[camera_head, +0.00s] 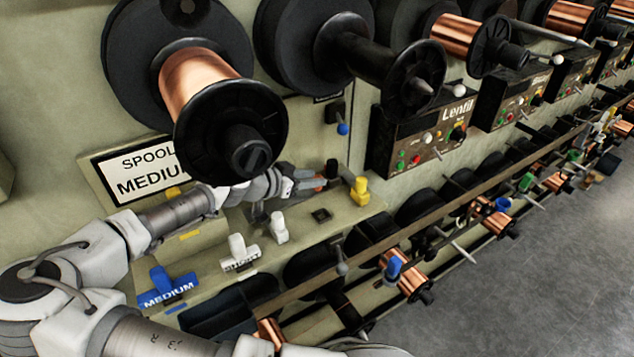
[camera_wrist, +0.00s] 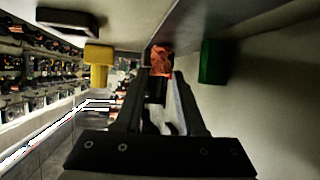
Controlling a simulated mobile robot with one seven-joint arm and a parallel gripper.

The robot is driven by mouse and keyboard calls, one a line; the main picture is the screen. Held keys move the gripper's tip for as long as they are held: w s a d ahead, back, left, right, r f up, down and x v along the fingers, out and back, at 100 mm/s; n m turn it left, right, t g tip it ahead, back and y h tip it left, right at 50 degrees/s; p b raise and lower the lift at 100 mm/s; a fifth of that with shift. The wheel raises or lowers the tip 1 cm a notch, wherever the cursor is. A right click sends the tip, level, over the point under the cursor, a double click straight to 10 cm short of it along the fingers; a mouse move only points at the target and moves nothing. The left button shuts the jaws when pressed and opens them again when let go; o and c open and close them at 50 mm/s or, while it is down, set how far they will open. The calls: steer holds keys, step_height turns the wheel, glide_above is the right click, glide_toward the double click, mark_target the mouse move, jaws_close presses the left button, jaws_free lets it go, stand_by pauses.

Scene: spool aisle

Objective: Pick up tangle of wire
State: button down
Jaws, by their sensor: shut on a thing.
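The tangle of wire is a small copper-orange bundle (camera_wrist: 161,61) at the fingertips in the wrist view. In the head view only a bit of orange (camera_head: 320,184) shows at the end of my arm. My gripper (camera_wrist: 160,76) is shut on the tangle, with one finger on each side of it. In the head view my gripper (camera_head: 312,180) is over the machine's ledge, below and right of the large copper spool. Whether the tangle touches the ledge cannot be told.
A yellow knob (camera_head: 360,191) stands right of my gripper. White handles (camera_head: 240,254) and a blue MEDIUM handle (camera_head: 168,287) stand along the ledge (camera_head: 318,236). The large spool (camera_head: 198,85) juts out above my arm. A green block (camera_wrist: 212,61) is right of the fingers in the wrist view.

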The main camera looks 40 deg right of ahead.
steer(key=shift+r, duration=0.65)
step_height(320, 180, up, 3)
steer(key=shift+f+p, duration=0.2)
steer(key=shift+p, duration=0.25)
steer(key=s+a+b, duration=0.1)
steer(key=s+a, duration=0.3)
steer(key=s, duration=0.4)
steer(key=s+a+b, duration=0.2)
steer(key=s+a, duration=0.2)
steer(key=s, duration=0.4)
steer(key=shift+f, duration=0.25)
